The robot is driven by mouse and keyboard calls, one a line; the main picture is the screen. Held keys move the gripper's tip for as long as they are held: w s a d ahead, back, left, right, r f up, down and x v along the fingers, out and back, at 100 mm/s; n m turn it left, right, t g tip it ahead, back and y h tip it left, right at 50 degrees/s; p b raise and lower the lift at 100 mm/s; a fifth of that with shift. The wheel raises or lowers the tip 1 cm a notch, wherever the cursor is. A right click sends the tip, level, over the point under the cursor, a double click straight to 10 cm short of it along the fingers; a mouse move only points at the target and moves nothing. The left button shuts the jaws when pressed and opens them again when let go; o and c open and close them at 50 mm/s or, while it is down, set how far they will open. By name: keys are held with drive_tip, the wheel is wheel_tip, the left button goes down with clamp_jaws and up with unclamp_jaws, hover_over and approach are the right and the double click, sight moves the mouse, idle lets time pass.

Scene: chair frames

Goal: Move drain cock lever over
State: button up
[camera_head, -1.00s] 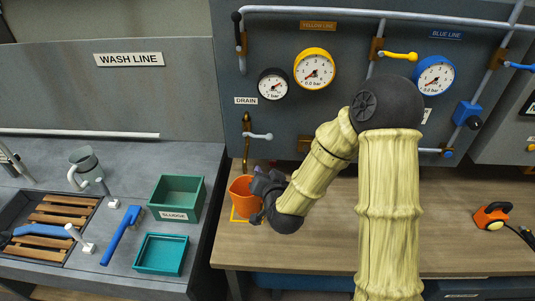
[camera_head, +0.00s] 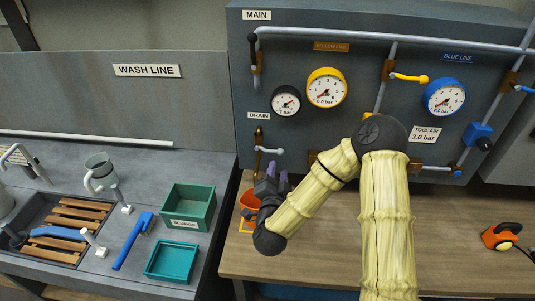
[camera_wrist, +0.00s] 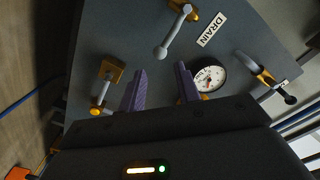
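The drain cock lever (camera_head: 269,150) is a short pale-grey handle with a ball end, pointing right from a brass pipe under the DRAIN label (camera_head: 259,116). In the wrist view the lever (camera_wrist: 173,34) shows beyond the fingers near the top, its ball end toward me. My gripper (camera_head: 277,183) is just below the lever in the head view, fingers pointing up toward it. In the wrist view my gripper (camera_wrist: 160,88) is open, its two purple fingers apart with nothing between them. The lever looks clear of both fingers.
A black gauge (camera_head: 286,101) and a yellow gauge (camera_head: 326,88) are on the panel above. A yellow lever (camera_head: 409,78) is to the right. The wooden bench (camera_head: 330,261) has clear room in front.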

sight(280, 154)
drive_tip(key=w+p, duration=0.2)
drive_tip(key=w, duration=0.5)
drive_tip(key=shift+w+d+r, duration=0.1)
drive_tip(key=shift+w+d, duration=0.05)
drive_tip(key=c, duration=0.4)
drive_tip(key=shift+f, duration=0.2)
drive_tip(key=shift+r, duration=0.1)
drive_tip(key=shift+r+p, duration=0.5)
drive_tip(key=shift+r, duration=0.5)
drive_tip(key=shift+c, duration=0.5)
drive_tip(key=shift+a+r, duration=0.15)
drive_tip(key=shift+a, duration=0.05)
drive_tip(key=shift+a+r+p, duration=0.25)
drive_tip(key=shift+r+p, duration=0.05)
drive_tip(key=shift+r, duration=0.2)
drive_tip(key=shift+a+r+p, duration=0.25)
drive_tip(key=shift+r+p, duration=0.05)
drive_tip(key=shift+r, duration=0.2)
drive_tip(key=shift+w, duration=0.1)
